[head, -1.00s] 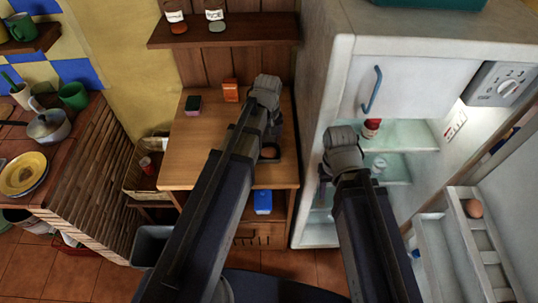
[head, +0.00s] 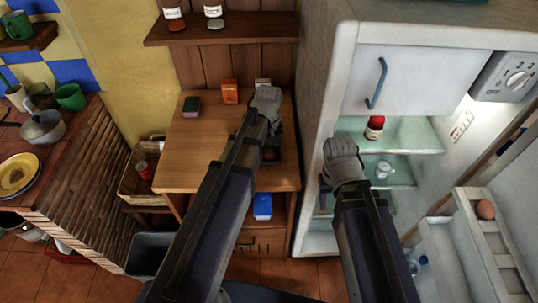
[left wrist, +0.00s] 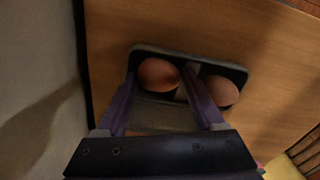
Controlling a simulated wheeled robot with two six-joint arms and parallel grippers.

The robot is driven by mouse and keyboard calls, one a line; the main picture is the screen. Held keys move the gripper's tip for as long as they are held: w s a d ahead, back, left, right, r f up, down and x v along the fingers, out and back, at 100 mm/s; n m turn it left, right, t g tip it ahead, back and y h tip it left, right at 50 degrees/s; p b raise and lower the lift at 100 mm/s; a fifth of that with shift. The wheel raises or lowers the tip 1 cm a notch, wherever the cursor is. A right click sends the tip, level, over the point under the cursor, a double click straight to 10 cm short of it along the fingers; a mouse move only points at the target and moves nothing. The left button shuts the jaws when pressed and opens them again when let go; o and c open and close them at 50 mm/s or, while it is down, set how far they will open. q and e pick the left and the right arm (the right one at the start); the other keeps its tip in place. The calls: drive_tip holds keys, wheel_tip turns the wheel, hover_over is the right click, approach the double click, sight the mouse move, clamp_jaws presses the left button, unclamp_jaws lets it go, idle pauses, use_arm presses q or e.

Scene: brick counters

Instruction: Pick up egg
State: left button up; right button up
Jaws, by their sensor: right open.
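A brown egg (left wrist: 158,75) sits in a dark egg holder (left wrist: 150,49) on the wooden cabinet top. A second egg (left wrist: 222,92) sits in the holder's right side. My left gripper (left wrist: 160,78) is open, its purple fingers one on each side of the first egg in the left wrist view; I cannot tell whether they touch it. In the head view my left gripper (head: 268,140) is over the cabinet, and the wrist mostly hides the holder. Another egg (head: 486,209) sits in the fridge door rack. My right gripper (head: 324,190) is open before the fridge, mostly hidden by its wrist.
The open fridge (head: 331,120) stands right of the cabinet (head: 195,150), holding a red-capped jar (head: 374,127) and a white cup (head: 383,169). An orange box (head: 230,91) and a sponge (head: 192,106) stand on the cabinet. A shelf (head: 222,28) hangs above.

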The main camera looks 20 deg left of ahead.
sight(268, 151)
use_arm(q)
drive_tip(key=shift+s+d+f, duration=0.1)
drive_tip(key=shift+s+f, duration=0.05)
drive_tip(key=shift+s, duration=0.05)
drive_tip(key=shift+c, duration=0.7)
drive_tip(key=o, duration=0.4)
drive_tip(key=shift+o, duration=0.2)
drive_tip(key=shift+w+r+p, duration=0.15)
drive_tip(key=shift+r+p, duration=0.35)
drive_tip(key=shift+p, duration=0.15)
wheel_tip(268, 151, up, 7)
drive_tip(key=p, duration=0.6)
drive_tip(key=shift+f+p, duration=0.1)
drive_tip(key=shift+p, duration=0.25)
drive_tip(key=shift+c, duration=0.3)
